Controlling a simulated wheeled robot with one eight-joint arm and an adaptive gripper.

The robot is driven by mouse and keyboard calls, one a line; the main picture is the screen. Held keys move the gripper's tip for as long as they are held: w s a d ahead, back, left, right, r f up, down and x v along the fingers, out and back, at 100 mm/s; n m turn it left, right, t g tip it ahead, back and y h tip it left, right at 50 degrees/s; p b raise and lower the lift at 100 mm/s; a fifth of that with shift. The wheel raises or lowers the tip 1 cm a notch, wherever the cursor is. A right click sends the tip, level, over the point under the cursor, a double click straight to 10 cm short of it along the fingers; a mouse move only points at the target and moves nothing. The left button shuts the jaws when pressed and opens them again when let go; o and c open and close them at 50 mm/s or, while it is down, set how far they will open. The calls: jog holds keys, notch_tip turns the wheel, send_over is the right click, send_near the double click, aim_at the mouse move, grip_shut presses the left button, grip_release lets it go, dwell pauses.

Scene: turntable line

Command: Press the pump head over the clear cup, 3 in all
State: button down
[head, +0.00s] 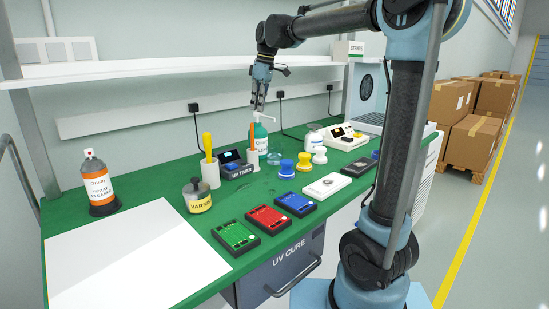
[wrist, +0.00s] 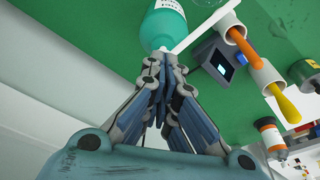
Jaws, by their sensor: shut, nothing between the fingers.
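The pump bottle (head: 261,142) is teal with a white label and stands upright toward the back of the green bench. Its white pump head (head: 263,117) is at the top, with a spout toward the right. A small clear cup (head: 273,158) appears at the bottle's front right, faint against the green. My gripper (head: 259,106) points down just above the pump head, shut and empty. In the wrist view my gripper (wrist: 164,62) is shut, its fingertips in front of the teal bottle (wrist: 165,22). I cannot tell whether they touch the pump head.
Holders with an orange handle (head: 252,136) and a yellow handle (head: 209,150) stand left of the bottle, with a UV timer (head: 234,165) between. A shelf (head: 170,68) runs behind.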

jog(key=shift+f, duration=0.75)
jog(key=shift+r, duration=1.45)
jog(key=shift+f, duration=0.45)
